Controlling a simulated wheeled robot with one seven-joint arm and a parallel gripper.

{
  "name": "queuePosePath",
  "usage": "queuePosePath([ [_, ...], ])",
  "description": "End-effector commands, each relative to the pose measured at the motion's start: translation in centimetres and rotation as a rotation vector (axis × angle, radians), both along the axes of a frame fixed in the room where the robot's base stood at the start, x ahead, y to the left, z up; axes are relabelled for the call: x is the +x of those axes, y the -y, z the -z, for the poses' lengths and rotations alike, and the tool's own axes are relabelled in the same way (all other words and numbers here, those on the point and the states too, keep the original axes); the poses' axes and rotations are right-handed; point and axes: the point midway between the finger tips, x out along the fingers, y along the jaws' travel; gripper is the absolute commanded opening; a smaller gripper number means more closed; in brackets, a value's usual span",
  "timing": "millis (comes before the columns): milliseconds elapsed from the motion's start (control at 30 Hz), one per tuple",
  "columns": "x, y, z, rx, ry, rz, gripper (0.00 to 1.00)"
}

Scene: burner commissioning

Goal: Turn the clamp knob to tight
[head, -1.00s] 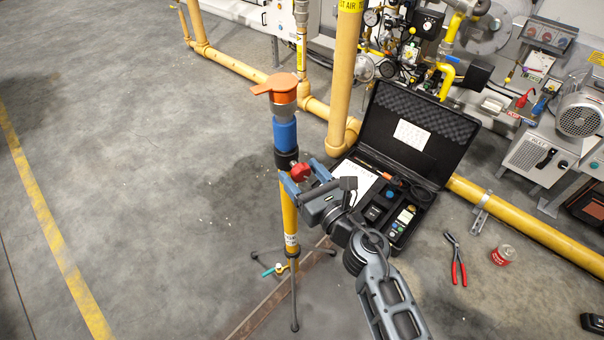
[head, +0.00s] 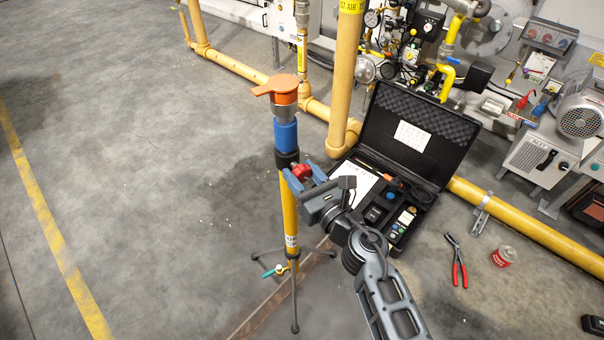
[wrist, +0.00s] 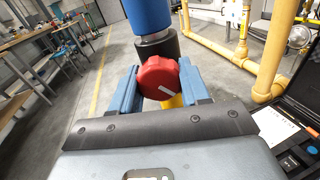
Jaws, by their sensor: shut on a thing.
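The clamp knob (wrist: 158,78) is red with a white line on its face. It sits on the dark collar (wrist: 157,46) below the blue sleeve of the upright stand, and it also shows in the head view (head: 301,172). In the wrist view the white line slants down to the right. My gripper (wrist: 160,80) has its blue fingers on both sides of the knob and is shut on it. The stand has an orange cap (head: 281,89) on top, a blue sleeve (head: 285,134) and a yellow post (head: 289,215) on thin dark legs.
An open black case (head: 440,165) with instruments stands on the floor right of the stand. Red-handled pliers (head: 457,268) and a red can (head: 503,256) lie farther right. A yellow pipe (head: 525,227) runs behind. The floor on the left is clear.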

Motion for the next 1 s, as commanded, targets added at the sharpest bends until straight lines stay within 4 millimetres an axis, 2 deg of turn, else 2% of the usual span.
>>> queuePosePath([
  [367, -0.06, 0.00, 0.03, 0.089, -0.068, 0.001, 0.15],
  [1000, -0.21, -0.17, -0.05, 0.555, -0.409, 0.000, 0.15],
])
